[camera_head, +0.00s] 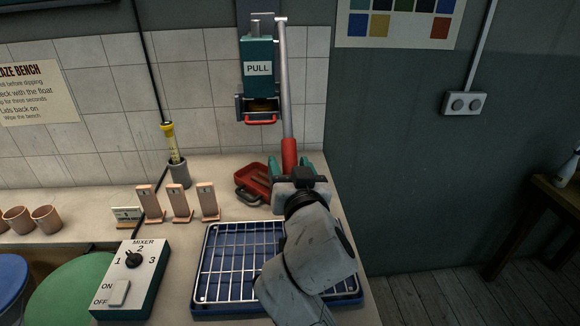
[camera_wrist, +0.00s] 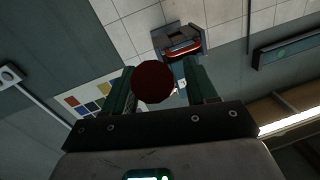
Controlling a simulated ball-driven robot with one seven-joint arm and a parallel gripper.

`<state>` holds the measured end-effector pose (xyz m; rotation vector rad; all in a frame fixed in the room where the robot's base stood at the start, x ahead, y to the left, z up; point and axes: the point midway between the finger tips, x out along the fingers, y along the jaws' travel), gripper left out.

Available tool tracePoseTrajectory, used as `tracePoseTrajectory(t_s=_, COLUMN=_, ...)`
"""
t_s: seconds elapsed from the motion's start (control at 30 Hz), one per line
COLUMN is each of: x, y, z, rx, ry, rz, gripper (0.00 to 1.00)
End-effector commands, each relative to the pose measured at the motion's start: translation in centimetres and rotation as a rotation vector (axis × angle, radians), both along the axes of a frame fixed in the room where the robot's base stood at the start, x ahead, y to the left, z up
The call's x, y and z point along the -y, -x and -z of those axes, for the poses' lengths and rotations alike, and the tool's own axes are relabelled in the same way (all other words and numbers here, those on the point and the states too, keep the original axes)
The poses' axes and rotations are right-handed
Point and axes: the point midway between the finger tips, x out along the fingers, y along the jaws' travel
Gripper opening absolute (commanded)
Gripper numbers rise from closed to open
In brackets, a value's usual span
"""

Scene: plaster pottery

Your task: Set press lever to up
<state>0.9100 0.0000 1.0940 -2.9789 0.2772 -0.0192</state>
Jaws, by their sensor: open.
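The press (camera_head: 259,62) is a green wall unit with a PULL label, above the back right corner of the bench. Its lever (camera_head: 285,85) is a long grey bar that hangs down from a pivot at the top right, with a red grip (camera_head: 290,152) at its lower end. My gripper (camera_head: 296,168) is at the lower end of the lever, open, with its green fingers on either side of the red grip. In the wrist view the round end of the red grip (camera_wrist: 153,82) sits between my two fingers. Whether they touch it is unclear.
A wire rack on a blue tray (camera_head: 207,292) lies under my arm. A red carrier (camera_head: 253,183) sits just left of my gripper. Test tiles (camera_head: 179,202), a yellow float in a grey cup (camera_head: 180,172) and the mixer box (camera_head: 132,280) stand further left.

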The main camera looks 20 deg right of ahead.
Motion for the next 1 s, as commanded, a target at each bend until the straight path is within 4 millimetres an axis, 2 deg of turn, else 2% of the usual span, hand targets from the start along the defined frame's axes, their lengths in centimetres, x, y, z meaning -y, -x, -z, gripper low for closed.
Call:
tracePoseTrajectory(t_s=0.17, x=0.00, y=0.01, z=0.00, rx=0.000, ry=0.000, rz=0.000, gripper=0.56)
tracePoseTrajectory(t_s=0.73, x=-0.01, y=0.04, z=-0.01, rx=0.000, ry=0.000, rz=0.000, gripper=0.01)
tracePoseTrajectory(t_s=1.0, x=-0.02, y=0.03, z=-0.03, rx=0.000, ry=0.000, rz=0.000, gripper=0.00)
